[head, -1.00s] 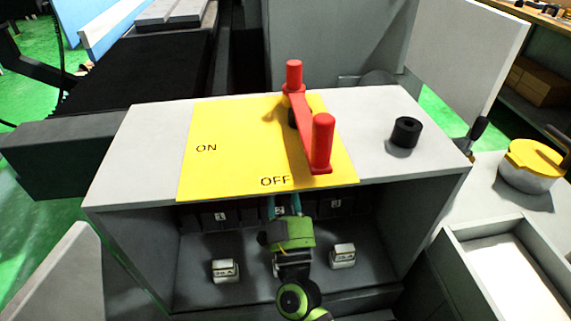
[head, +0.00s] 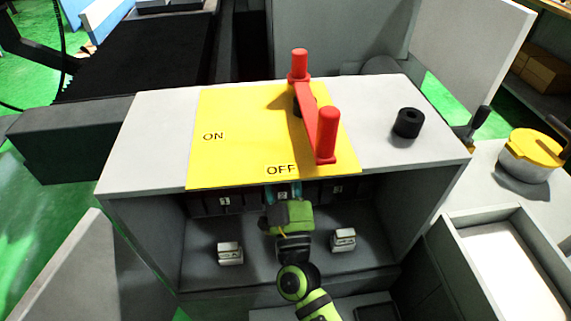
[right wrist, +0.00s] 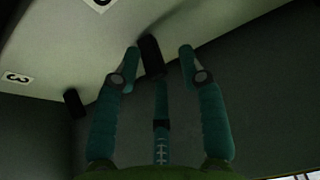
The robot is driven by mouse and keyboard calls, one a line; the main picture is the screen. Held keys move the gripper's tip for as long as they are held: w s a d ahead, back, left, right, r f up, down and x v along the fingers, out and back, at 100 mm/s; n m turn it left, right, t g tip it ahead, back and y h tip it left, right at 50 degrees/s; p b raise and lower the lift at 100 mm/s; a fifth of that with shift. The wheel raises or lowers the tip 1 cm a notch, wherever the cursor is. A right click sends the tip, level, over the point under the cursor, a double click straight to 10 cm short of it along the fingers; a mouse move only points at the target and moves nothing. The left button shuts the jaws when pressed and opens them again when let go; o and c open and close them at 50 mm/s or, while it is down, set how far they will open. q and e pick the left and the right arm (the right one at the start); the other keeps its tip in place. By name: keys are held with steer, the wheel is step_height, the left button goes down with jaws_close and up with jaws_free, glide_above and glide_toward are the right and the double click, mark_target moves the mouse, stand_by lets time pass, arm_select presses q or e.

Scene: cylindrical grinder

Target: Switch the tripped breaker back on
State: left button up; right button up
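The grey breaker box stands open at the front, with numbered breakers along its shadowed back: breaker 1 (head: 224,201), breaker 2 (head: 282,196), mostly hidden, and breaker 3 (head: 337,190). My right gripper (head: 284,192) reaches inside at the middle breaker; its tips are hard to see there. In the right wrist view its teal fingers (right wrist: 160,54) are open, on either side of a black breaker lever (right wrist: 150,56). The lever sits nearer the left finger; contact cannot be told. Another black lever (right wrist: 74,103) is near label 3 (right wrist: 17,77). My left gripper is not in view.
A yellow ON/OFF plate (head: 240,120) and a red handle (head: 327,135), over the OFF side, are on top, beside a black knob (head: 408,122). White blocks (head: 230,253) and (head: 343,240) sit on the box floor either side of my arm. A yellow-lidded pot (head: 530,155) stands right.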

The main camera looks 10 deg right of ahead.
steer(key=shift+s+d+f, duration=0.1)
steer(key=shift+s+d, duration=0.05)
steer(key=v, duration=1.1)
steer(key=shift+s, duration=0.4)
steer(key=shift+f, duration=0.1)
